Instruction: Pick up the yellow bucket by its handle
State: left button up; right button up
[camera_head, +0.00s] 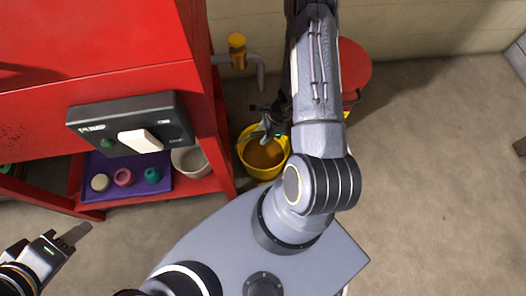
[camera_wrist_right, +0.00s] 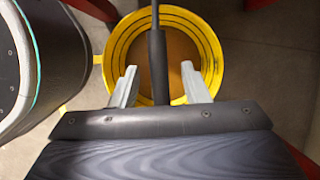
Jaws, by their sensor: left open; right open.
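The yellow bucket (camera_head: 262,173) stands on the floor beside the red cabinet, with brown contents inside. It also shows in the right wrist view (camera_wrist_right: 205,40). Its dark handle (camera_wrist_right: 158,66) crosses above the opening and runs between the fingers of my right gripper (camera_wrist_right: 160,86). That gripper is open, with one pale finger on each side of the handle's grip and a gap to both. In the head view my right gripper (camera_head: 271,128) is over the bucket's far side, partly hidden by the arm. My left gripper (camera_head: 68,240) is open and empty at the lower left.
The red cabinet (camera_head: 95,45) carries a dark pump switch box (camera_head: 130,123). A pipe with a yellow valve (camera_head: 238,42) and a red round stool (camera_head: 357,62) stand behind. Floor is clear at right.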

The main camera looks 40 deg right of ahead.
jog(key=shift+x, duration=1.05)
grip_shut()
jog(key=shift+w+r, duration=0.1)
